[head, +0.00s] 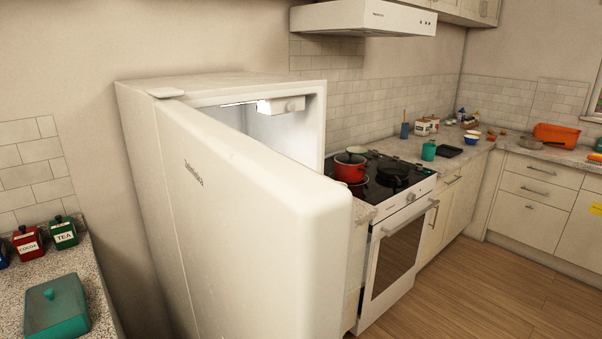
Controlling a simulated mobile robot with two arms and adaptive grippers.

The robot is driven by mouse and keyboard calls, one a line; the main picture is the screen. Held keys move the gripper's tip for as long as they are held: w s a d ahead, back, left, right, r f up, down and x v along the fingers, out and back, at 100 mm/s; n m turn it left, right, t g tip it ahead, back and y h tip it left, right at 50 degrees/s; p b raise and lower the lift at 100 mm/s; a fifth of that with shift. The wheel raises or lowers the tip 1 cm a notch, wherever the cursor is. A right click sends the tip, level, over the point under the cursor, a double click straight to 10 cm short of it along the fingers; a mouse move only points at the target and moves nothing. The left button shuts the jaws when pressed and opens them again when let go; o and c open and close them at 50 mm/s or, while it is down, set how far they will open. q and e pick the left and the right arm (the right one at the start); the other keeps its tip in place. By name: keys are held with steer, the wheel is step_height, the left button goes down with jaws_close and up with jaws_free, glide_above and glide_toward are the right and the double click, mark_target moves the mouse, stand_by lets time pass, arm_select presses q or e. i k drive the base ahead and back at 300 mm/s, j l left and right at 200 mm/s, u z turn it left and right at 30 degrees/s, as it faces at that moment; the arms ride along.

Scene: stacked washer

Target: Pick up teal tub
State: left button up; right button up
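A teal lidded box (57,308) with a small knob on top sits on the speckled counter at the lower left. A small teal cup-like container (429,152) stands on the far counter, just right of the stove. I cannot tell for sure which of these is the teal tub. Neither of my grippers is in view.
An open white fridge door (265,215) fills the middle. Cocoa (28,243) and tea (63,233) canisters stand behind the teal box. A red pot (350,168) is on the stove (392,245). The wooden floor (470,290) at the right is clear.

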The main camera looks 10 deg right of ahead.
mark_target(428, 149)
steer(key=i+l, duration=0.15)
steer(key=l, duration=0.25)
steer(key=i+l+u, duration=0.1)
steer(key=l, duration=0.3)
steer(key=i+l, duration=0.2)
steer(key=l, duration=0.2)
steer(key=i+l+u, duration=0.1)
steer(key=l, duration=0.3)
steer(key=i+l+u, duration=0.1)
steer(key=l, duration=0.3)
steer(key=i+l, duration=0.25)
steer(key=l, duration=0.2)
steer(key=i+l+u, duration=0.1)
steer(key=l, duration=0.3)
steer(key=i+l, duration=0.1)
steer(key=l, duration=0.35)
